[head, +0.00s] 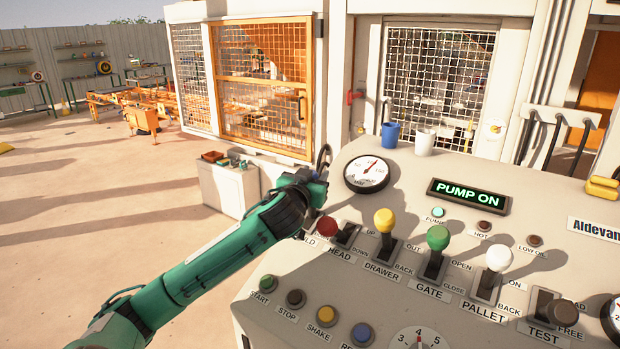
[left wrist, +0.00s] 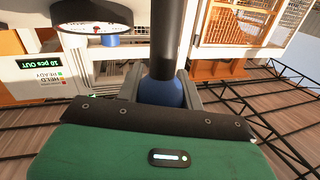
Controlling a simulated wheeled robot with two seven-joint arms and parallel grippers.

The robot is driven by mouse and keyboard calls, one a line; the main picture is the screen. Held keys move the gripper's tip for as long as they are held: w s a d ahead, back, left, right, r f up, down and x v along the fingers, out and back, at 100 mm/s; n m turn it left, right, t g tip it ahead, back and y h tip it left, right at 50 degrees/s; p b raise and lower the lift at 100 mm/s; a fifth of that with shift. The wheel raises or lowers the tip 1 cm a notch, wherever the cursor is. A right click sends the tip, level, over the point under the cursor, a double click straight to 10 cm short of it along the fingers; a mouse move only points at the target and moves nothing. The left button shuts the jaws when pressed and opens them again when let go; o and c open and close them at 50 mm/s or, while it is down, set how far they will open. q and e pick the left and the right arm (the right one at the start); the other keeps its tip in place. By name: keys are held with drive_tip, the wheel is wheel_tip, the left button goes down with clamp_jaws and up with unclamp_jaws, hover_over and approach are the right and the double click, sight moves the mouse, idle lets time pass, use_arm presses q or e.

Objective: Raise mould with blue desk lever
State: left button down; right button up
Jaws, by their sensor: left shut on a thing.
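My left gripper (head: 316,176) reaches the far left end of the sloped control desk (head: 300,285). In the left wrist view it is shut on the blue knob (left wrist: 162,93) of a lever with a dark shaft (left wrist: 168,35), one finger on each side. The mould cannot be made out. My right gripper is not in view.
The red head lever (head: 327,226) stands close beside my gripper. Yellow (head: 384,220), green (head: 438,238) and white (head: 499,258) levers follow to the right. A gauge (head: 366,174) and a "PUMP ON" display (head: 468,196) sit behind. An orange mesh gate (head: 263,85) stands beyond.

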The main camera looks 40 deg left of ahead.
use_arm(q)
drive_tip(key=shift+d+f, duration=0.1)
drive_tip(key=shift+f, duration=0.35)
drive_tip(key=c, duration=1.1)
unclamp_jaws()
drive_tip(key=shift+w, duration=0.1)
drive_tip(key=shift+o, duration=0.9)
drive_tip(key=shift+w+f, duration=0.1)
drive_tip(key=shift+w, duration=0.2)
drive_tip(key=shift+s, duration=0.4)
drive_tip(key=b+v, duration=0.5)
drive_tip(key=v, duration=0.8)
drive_tip(key=shift+d+r, duration=0.1)
drive_tip(key=shift+r, duration=0.15)
